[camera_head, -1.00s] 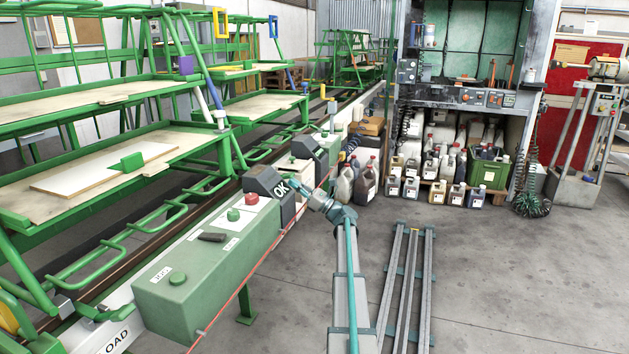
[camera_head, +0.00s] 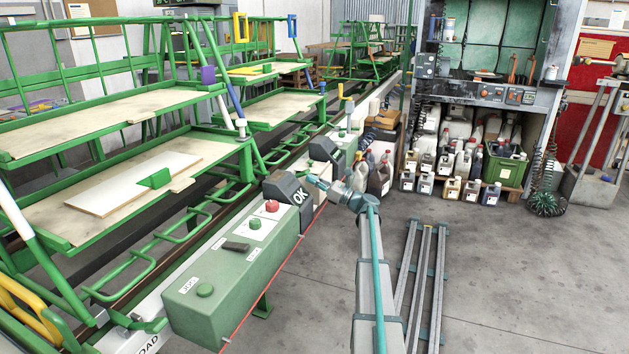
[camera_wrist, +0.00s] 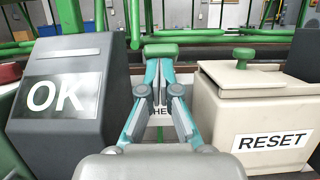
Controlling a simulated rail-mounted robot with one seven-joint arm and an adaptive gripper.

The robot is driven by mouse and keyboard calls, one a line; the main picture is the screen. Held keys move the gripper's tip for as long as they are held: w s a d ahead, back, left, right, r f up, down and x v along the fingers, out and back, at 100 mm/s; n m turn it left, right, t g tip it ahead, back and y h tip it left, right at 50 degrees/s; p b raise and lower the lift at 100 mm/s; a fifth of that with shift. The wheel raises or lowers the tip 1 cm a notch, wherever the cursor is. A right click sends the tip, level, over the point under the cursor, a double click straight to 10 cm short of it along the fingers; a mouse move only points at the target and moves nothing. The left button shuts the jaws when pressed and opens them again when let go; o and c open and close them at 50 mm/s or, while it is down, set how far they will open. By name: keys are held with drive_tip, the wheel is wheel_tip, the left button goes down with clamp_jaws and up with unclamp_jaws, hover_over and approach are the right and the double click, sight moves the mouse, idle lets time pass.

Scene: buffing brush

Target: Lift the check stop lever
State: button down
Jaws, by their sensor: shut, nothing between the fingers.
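A short green bar (camera_wrist: 161,50), which looks like the check stop lever's handle, shows just beyond my fingertips in the wrist view. A white label (camera_wrist: 160,113) reading "HE" is partly hidden behind my fingers, so the lever's lower part cannot be made out. My gripper (camera_wrist: 159,78) is shut and empty, between the dark OK box and the beige RESET box. I cannot tell whether the fingertips touch the green bar. In the head view my gripper (camera_head: 313,183) is just right of the OK box, and the lever cannot be made out there.
The dark OK box (camera_wrist: 75,92) stands close on the left and the beige RESET box (camera_wrist: 265,112) close on the right. A green control box (camera_head: 228,285) with buttons lies along the rail. Green racks (camera_head: 120,115) stand on the left. Floor is open at right.

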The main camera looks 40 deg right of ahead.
drive_tip(key=shift+w+a+r, duration=0.1)
drive_tip(key=shift+w+r, duration=0.05)
drive_tip(key=shift+r, duration=0.15)
drive_tip(key=f+v, duration=0.2)
drive_tip(key=v, duration=1.1)
drive_tip(key=shift+f+p, duration=0.25)
drive_tip(key=shift+p, duration=0.15)
drive_tip(key=shift+w+a, duration=0.1)
